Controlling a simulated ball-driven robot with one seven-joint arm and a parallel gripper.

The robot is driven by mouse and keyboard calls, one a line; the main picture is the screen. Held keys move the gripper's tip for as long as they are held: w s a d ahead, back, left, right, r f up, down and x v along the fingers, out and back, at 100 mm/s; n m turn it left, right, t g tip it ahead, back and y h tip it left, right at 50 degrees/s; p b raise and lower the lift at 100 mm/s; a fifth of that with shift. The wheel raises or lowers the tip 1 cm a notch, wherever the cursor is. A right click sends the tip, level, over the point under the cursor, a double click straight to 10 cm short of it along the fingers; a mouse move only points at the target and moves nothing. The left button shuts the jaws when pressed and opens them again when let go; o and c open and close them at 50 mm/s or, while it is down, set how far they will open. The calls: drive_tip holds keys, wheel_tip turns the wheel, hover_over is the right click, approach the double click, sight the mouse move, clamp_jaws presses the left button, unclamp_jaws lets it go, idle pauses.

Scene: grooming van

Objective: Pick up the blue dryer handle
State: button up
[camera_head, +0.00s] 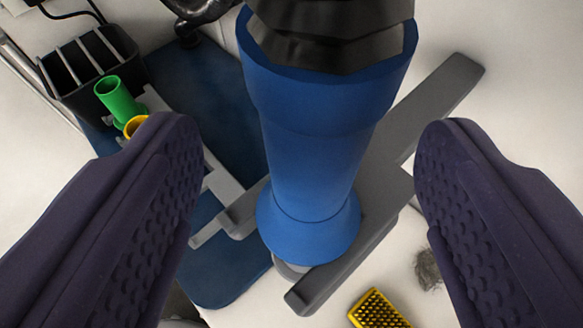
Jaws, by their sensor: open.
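The blue dryer handle (315,160) stands large in the middle of the view, with a black faceted part at its top and a flared foot at its lower end. It rests on or just above a grey bar-shaped holder (440,105); the exact contact is hidden behind the foot. My gripper (315,185) is open, with one dark purple ridged finger on each side of the handle. Clear gaps show between both fingers and the handle, so nothing is held.
A dark blue mat (215,275) lies behind and left. A black divided caddy (75,65) is at upper left, near a green cylinder (118,98) and a yellow ring (135,125). A yellow brush (377,310) and a tuft of hair (428,270) lie at lower right.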

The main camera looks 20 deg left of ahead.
drive_tip(key=b+x, duration=0.1)
drive_tip(key=x, duration=0.4)
drive_tip(key=shift+w, duration=0.4)
drive_tip(key=c, duration=1.2)
drive_tip(key=shift+r, duration=0.1)
